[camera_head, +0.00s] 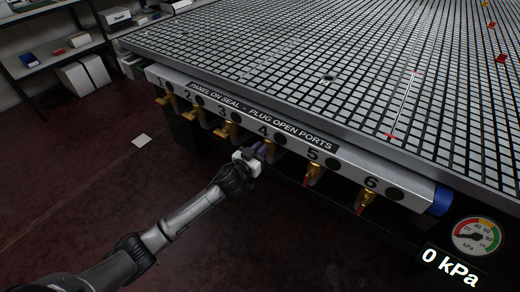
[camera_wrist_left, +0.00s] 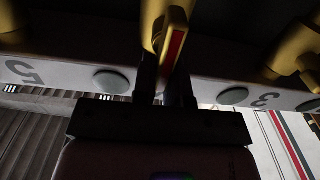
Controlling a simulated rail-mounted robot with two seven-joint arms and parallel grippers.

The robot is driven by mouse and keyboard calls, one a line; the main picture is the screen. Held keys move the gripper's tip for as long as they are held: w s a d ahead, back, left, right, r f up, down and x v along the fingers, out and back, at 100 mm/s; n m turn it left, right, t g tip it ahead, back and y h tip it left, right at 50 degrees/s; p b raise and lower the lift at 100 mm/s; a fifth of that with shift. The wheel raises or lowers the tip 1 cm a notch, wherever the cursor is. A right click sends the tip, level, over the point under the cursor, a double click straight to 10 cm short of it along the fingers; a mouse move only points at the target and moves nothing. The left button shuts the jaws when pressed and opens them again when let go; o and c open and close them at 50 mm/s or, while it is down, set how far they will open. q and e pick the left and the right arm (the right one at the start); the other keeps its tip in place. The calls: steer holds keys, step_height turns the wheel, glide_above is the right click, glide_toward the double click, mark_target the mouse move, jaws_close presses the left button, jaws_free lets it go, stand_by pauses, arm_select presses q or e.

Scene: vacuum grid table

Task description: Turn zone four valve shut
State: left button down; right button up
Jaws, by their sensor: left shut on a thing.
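The zone four valve (camera_head: 271,151) is a brass valve under the number 4 on the table's front rail. My left gripper (camera_head: 257,151) is at this valve, its fingers up against the handle. In the left wrist view, the valve's yellow handle with a red stripe (camera_wrist_left: 174,45) lies between the two dark fingers of my left gripper (camera_wrist_left: 168,88), which are shut on it. In the head view the gripper hides much of the handle, so its exact angle is hard to tell. My right gripper is in neither view.
Valve five (camera_head: 314,172) and valve six (camera_head: 367,196) are to the right, valve three (camera_head: 228,129) to the left. The grid table top (camera_head: 300,60) overhangs them. A pressure gauge (camera_head: 478,236) stands at lower right above a 0 kPa readout (camera_head: 450,268). The floor in front is mostly clear.

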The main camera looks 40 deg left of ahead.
arm_select(q)
steer(key=shift+d+r+m+p, duration=0.15)
steer(key=shift+d+m+p, duration=0.05)
steer(key=shift+m+p, duration=0.6)
steer(key=shift+d+m+p, duration=0.2)
steer(key=shift+m+p, duration=0.35)
steer(key=shift+m, duration=0.15)
steer(key=m, duration=0.1)
steer(key=m+p, duration=0.1)
steer(key=shift+d+f+m, duration=0.2)
steer(key=shift+d+m, duration=0.1)
steer(key=shift+m, duration=0.1)
steer(key=m, duration=0.2)
steer(key=p, duration=0.1)
steer(key=shift+d+f+m, duration=0.25)
steer(key=shift+m, duration=0.15)
steer(key=m, duration=0.3)
steer(key=f+m, duration=0.1)
steer(key=m, duration=0.2)
steer(key=d+f+m, duration=0.1)
steer(key=m, duration=0.2)
steer(key=shift+w, duration=0.1)
steer(key=shift+a+f+m, duration=0.1)
steer(key=shift+m, duration=0.2)
